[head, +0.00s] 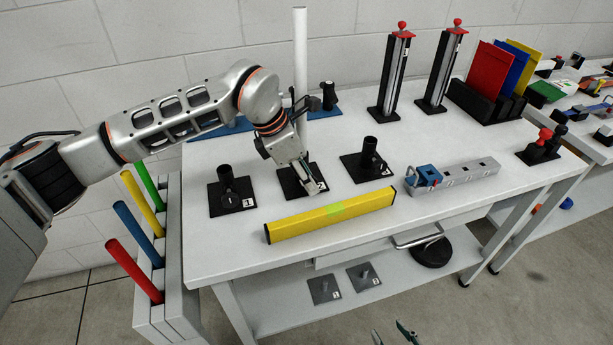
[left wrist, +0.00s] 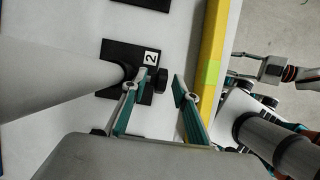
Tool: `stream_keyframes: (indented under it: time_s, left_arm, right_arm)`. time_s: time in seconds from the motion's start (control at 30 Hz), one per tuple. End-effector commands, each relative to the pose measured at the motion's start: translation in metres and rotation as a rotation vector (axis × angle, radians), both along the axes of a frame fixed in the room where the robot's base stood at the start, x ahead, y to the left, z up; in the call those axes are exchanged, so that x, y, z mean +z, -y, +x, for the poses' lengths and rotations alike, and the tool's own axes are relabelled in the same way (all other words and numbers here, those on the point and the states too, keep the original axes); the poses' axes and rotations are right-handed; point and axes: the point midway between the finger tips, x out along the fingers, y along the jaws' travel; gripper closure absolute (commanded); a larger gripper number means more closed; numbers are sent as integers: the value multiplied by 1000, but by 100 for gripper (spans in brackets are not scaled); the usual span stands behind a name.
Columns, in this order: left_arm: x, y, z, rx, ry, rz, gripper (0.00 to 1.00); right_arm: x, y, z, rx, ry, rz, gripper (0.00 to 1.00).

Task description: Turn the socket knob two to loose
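The socket labelled 2 (head: 290,187) is a black plate with a short black tube on the white table, partly hidden by my left gripper (head: 304,178). A tall white rod (head: 300,45) rises from it. In the left wrist view, the rod (left wrist: 55,85) runs into socket two's plate (left wrist: 118,53), and the black knob (left wrist: 161,82) shows beside the number 2. My left gripper (left wrist: 161,76) is open there, with its fingertips apart on both sides of the knob; contact cannot be told. My right gripper (head: 392,334) shows only its fingertips, apart, at the bottom edge.
Socket one (head: 228,188) and socket three (head: 367,163) stand left and right, without rods. A yellow bar (head: 332,213) lies in front along the table edge. A blue and grey block (head: 455,174) lies to the right. Coloured rods (head: 134,270) lean in a rack at left.

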Motion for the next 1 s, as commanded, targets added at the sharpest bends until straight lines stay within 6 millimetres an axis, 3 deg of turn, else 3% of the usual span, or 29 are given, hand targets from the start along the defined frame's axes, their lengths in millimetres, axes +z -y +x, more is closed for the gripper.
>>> stream_keyframes:
  time_s: [0.13,0.27,0.67,1.0]
  left_arm:
    - [0,0,0,-1,1,0,71]
    - [1,0,0,-1,2,-1,100]
    - [-1,-1,0,-2,13,-38,100]
    - [-7,-6,-2,1,76,-243,100]
  right_arm:
    - [0,0,0,0,0,0,60]
    - [0,0,0,0,0,-1,60]
    - [-5,1,-1,0,-3,-3,60]
    - [-22,5,-2,3,-11,-22,60]
